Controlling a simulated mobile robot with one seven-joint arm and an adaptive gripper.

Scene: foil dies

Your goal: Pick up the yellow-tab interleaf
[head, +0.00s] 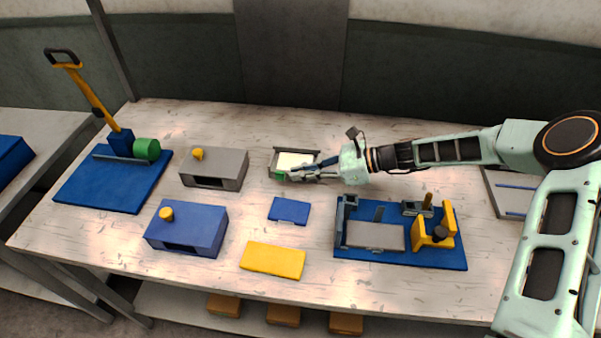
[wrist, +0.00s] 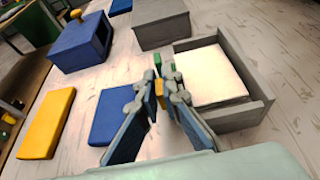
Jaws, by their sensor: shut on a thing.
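A grey open-fronted tray (head: 297,150) holds a white stack of sheets (head: 291,161); the tray (wrist: 257,112) and sheets (wrist: 210,74) also show in the wrist view. A green tab (head: 278,175) shows at the tray's front left corner. My gripper (wrist: 164,80) is at the tray's open side, its fingers close together. A small yellow tab (wrist: 159,88) of the yellow-tab interleaf shows between the fingers, and they are shut on it. In the head view my gripper (head: 294,173) covers this spot. The rest of the interleaf cannot be told apart from the white stack.
A grey box (head: 225,170), a blue box (head: 200,235), a blue plate (head: 289,210) and a yellow block (head: 273,260) stand left and in front. A blue fixture base (head: 400,256) is in front of my arm. A lever press (head: 115,180) stands far left.

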